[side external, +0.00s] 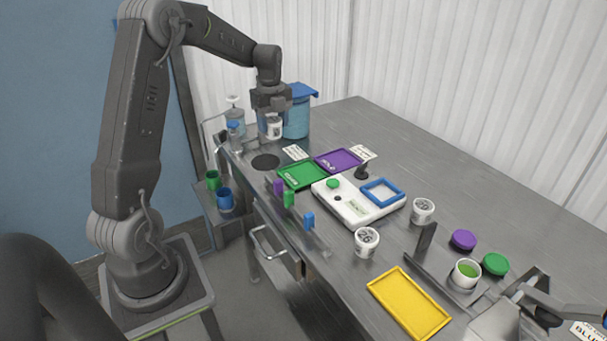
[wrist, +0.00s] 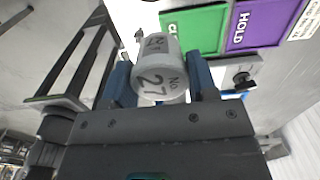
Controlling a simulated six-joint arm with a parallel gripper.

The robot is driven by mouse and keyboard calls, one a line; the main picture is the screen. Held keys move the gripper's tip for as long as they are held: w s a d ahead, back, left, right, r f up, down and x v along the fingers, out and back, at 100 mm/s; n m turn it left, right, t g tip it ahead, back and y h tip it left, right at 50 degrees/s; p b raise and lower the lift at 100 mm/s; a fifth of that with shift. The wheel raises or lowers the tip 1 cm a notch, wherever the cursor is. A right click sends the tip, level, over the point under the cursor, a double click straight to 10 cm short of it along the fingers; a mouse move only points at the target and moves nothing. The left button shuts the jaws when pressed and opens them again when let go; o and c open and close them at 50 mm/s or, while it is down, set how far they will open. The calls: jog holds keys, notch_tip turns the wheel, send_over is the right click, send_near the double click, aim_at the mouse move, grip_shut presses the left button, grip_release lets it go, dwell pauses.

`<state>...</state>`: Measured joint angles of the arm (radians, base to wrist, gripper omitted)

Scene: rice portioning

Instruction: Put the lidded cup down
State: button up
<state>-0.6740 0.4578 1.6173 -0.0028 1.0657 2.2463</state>
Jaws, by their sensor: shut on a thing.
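A white cup marked "No 27" (wrist: 160,78) is between the two blue fingers of my gripper (wrist: 162,85) in the wrist view. The fingers are shut on it. In the side view the same cup (side external: 274,129) hangs under my gripper (side external: 271,112), at the far left end of the bench, in front of the blue-lidded container. I cannot make out its lid. I cannot tell whether its base touches anything. A green tray (side external: 289,179) and a purple tray (side external: 350,164) lie nearer the camera; the purple one reads "HOLD" in the wrist view (wrist: 252,22).
A blue-lidded container (side external: 297,118) stands close behind my gripper. A dark round disc (side external: 265,162) lies on the bench below.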

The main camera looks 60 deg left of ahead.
jog(key=shift+s+a+f, duration=0.15)
jog(key=shift+s+a, duration=0.2)
jog(key=w+d+f, duration=0.2)
jog(key=w, duration=0.1)
jog(key=w+d+f, duration=0.2)
jog(key=w, duration=0.1)
jog(key=w+d+f, duration=0.2)
jog(key=w+f, duration=0.1)
jog(key=shift+d, duration=0.4)
jog(key=shift+f, duration=1.95)
jog(key=shift+f, duration=0.1)
jog(key=o, duration=0.9)
